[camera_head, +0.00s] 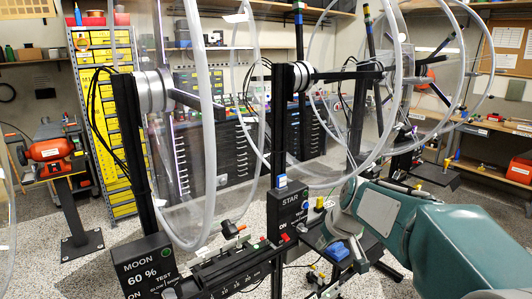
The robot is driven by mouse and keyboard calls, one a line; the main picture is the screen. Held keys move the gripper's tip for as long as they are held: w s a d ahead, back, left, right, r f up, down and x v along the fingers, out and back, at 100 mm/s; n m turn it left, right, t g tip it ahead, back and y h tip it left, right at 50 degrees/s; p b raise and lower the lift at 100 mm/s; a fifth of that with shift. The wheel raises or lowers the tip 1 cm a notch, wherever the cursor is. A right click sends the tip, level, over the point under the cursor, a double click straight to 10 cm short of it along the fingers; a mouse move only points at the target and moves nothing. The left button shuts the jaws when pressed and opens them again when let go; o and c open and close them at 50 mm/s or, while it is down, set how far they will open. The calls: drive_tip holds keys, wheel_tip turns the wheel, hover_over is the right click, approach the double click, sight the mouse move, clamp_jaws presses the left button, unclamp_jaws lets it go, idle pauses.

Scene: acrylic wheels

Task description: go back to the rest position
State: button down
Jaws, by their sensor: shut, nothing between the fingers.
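My teal and grey arm reaches in from the lower right, with a grey joint near the STAR station (290,210). I cannot make out my gripper or its fingers in this view. The STAR station is a black box with a post, left of my arm. A MOON station (146,268) with a "60 %" label stands at the lower left. Large clear acrylic wheels with pale rims (207,105) hang on hubs on black posts. One wheel's rim passes close to my arm in the picture; I cannot tell the gap between them.
A black control rail (235,268) with small levers and buttons runs between the stations. A yellow drawer cabinet (103,100) and a red machine on a stand (50,149) are at the left. A workbench (495,185) lines the right. Speckled floor is open at the lower left.

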drive_tip(key=s+m+h, duration=0.2)
drive_tip(key=s+m, duration=0.3)
drive_tip(key=s, duration=2.1)
drive_tip(key=shift+s+t+h, duration=0.2)
drive_tip(key=shift+t+h, duration=0.1)
